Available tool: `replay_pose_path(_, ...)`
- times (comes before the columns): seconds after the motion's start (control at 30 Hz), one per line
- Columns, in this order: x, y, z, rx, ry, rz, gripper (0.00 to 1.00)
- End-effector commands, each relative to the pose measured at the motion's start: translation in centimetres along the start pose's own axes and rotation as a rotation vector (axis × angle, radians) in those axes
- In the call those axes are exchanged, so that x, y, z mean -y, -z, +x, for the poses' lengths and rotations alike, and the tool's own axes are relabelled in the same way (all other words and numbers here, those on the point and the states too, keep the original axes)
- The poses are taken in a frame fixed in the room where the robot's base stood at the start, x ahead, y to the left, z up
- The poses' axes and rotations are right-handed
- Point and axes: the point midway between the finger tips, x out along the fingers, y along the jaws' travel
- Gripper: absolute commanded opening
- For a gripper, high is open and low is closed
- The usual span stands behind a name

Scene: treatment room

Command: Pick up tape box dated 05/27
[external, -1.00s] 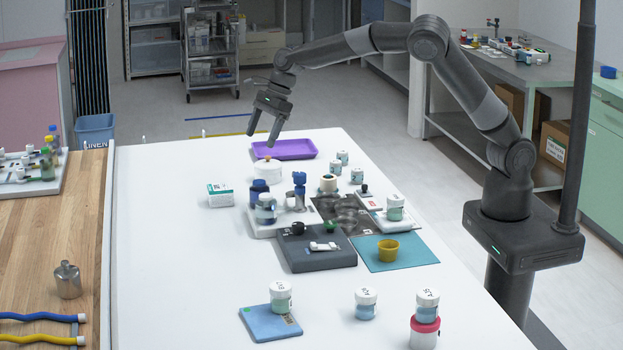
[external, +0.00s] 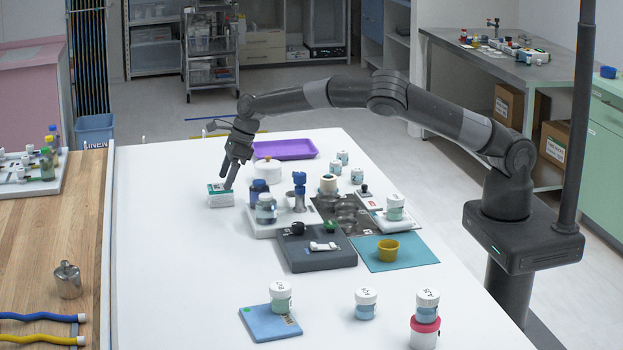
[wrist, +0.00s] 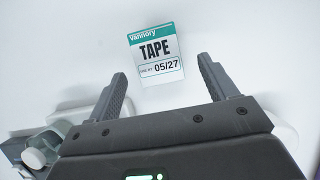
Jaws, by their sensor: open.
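The tape box (external: 221,198) is a small white box with a green band, lying on the left part of the white table. In the wrist view its top label (wrist: 158,52) reads TAPE and 05/27. My gripper (external: 227,184) is at the box in the external view, its fingers pointing down and partly in front of it. In the wrist view my open gripper (wrist: 165,85) has one finger to each side of the box's line, with the box beyond the fingertips. Nothing is between the fingers.
A purple tray (external: 286,149) lies behind. The table in front and left of the box is clear.

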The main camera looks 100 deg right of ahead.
Motion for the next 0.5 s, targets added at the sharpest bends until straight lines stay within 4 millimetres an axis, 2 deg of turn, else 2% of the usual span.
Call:
replay_pose_path(0.17, 0.0, -0.1, 1.2, -0.002, 0.002, -0.001, 0.78)
replay_pose_path(0.5, -0.2, -0.3, 5.0, -0.001, 0.001, -0.001, 0.78)
